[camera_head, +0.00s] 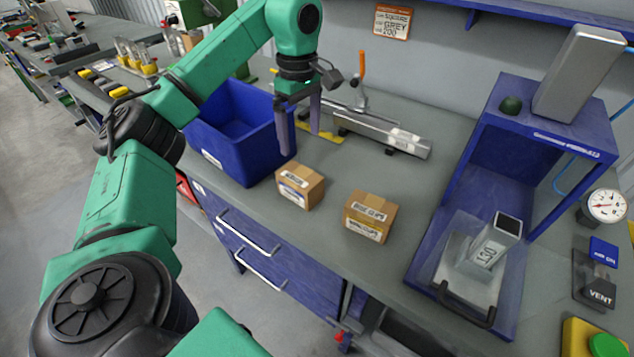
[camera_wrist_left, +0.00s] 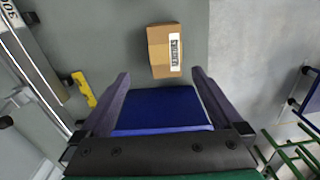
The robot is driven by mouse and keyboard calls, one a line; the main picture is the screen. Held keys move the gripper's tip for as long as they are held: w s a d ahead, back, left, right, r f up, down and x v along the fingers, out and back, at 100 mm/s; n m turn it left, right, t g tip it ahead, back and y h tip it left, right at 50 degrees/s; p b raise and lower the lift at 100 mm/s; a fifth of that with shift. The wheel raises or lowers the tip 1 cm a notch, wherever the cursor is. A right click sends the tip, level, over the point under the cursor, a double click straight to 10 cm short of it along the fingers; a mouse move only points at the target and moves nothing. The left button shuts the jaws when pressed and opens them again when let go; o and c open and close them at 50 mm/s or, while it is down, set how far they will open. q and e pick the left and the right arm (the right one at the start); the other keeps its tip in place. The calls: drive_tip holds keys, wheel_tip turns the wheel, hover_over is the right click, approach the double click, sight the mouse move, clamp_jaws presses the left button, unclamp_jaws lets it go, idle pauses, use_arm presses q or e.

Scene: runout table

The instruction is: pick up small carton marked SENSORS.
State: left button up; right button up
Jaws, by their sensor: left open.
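Two small brown cardboard cartons with white labels stand on the grey table; their print is too small to read, so I cannot tell which is marked SENSORS. The left carton (camera_head: 300,186) is beside the blue bin, and the right carton (camera_head: 371,216) is nearer the table's middle. My left gripper (camera_head: 300,143) is open and empty, pointing down above the bin's right edge. In the left wrist view, one carton (camera_wrist_left: 164,50), apparently the left one, lies just beyond the open fingertips (camera_wrist_left: 160,76), apart from them. My right gripper is not in view.
The blue bin (camera_head: 225,148) stands left of the cartons. A metal rail (camera_head: 380,131) lies behind them. A blue stand (camera_head: 470,190) with metal blocks is at the right, near a dial gauge (camera_head: 607,205). The table between the right carton and the stand is clear.

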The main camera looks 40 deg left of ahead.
sight(299, 174)
use_arm(q)
drive_tip(key=f, duration=0.1)
drive_tip(key=f+b, duration=0.2)
drive_tip(key=shift+s+f, duration=0.3)
drive_tip(key=shift+f, duration=0.05)
drive_tip(key=f, duration=0.1)
drive_tip(key=s+f+b, duration=0.1)
drive_tip(key=f, duration=0.1)
drive_tip(key=shift+f, duration=0.15)
wheel_tip(299, 174, down, 6)
drive_tip(key=shift+w+f+p, duration=0.15)
drive_tip(key=shift+f+p, duration=0.1)
drive_tip(key=shift+p, duration=0.25)
drive_tip(key=shift+f, duration=0.3)
drive_tip(key=c, duration=1.4)
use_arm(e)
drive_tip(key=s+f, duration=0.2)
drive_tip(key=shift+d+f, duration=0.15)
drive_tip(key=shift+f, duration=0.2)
use_arm(q)
drive_tip(key=shift+w+r, duration=0.1)
drive_tip(key=shift+r, duration=0.05)
